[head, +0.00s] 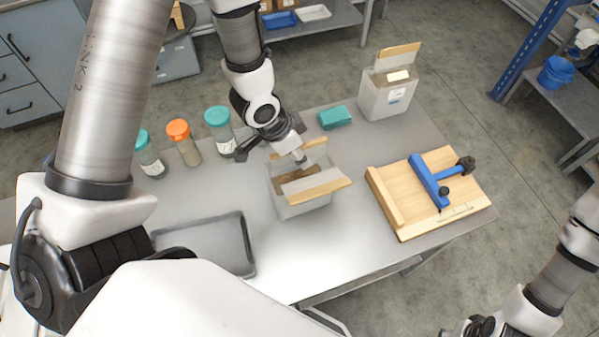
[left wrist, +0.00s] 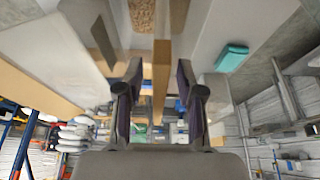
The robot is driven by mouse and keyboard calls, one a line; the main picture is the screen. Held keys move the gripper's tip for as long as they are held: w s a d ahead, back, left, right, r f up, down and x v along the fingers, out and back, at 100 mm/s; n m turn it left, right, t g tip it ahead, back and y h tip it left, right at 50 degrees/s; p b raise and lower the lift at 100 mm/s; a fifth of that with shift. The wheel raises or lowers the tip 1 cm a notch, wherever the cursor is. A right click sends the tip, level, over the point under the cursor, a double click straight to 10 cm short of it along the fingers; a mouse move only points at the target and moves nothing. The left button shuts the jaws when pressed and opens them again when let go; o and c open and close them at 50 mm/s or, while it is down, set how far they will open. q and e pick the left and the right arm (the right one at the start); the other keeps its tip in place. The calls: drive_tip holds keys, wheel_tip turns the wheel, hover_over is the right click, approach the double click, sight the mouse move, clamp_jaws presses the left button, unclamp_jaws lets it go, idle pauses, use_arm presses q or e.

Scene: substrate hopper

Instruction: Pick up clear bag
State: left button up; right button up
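My left gripper (head: 298,158) is over the open light grey hopper box (head: 300,208) in the middle of the table. In the left wrist view the two dark fingers (left wrist: 158,85) stand apart, with a wooden panel edge (left wrist: 161,60) lying in line with the gap. Brown granules (left wrist: 142,14) show inside the box. Only a dark end of my right arm (head: 480,326) shows at the bottom right edge; its fingers are not clear.
Jars with teal and orange lids (head: 183,142) stand back left. A grey tray (head: 249,250) lies front left. A teal block (head: 334,117) and a second box (head: 375,99) are behind. A wooden board with a blue clamp (head: 412,218) is right. The table's front middle is clear.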

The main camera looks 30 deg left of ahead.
use_arm(q)
drive_tip(key=shift+s, duration=0.1)
clamp_jaws()
drive_tip(key=shift+r, duration=0.15)
